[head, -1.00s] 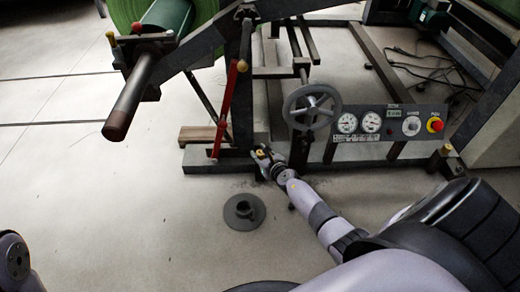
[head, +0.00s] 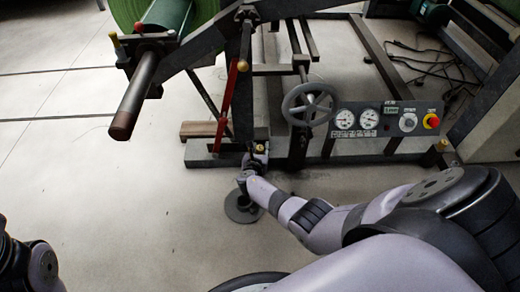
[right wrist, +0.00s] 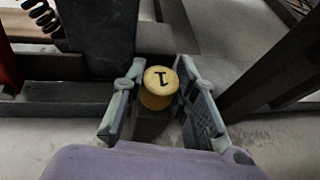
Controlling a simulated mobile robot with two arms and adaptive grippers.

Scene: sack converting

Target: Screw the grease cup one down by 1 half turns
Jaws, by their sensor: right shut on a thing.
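Grease cup one (right wrist: 159,80) has a round yellow cap with a black "1" on top. In the right wrist view it stands between the two fingers of my right gripper (right wrist: 155,100), which is shut on it. In the head view the right gripper (head: 257,157) is at the low frame beam, left of the handwheel, with a bit of yellow cap (head: 260,147) showing. The lower part of the cup is hidden. My left gripper is out of view; only part of that arm shows at the lower left.
A handwheel (head: 311,104) and a gauge panel (head: 388,120) with a red button stand to the right. A second yellow cap (head: 441,145) is at the beam's right end. A dark round floor base (head: 243,207) lies partly behind my right arm. Floor at left is clear.

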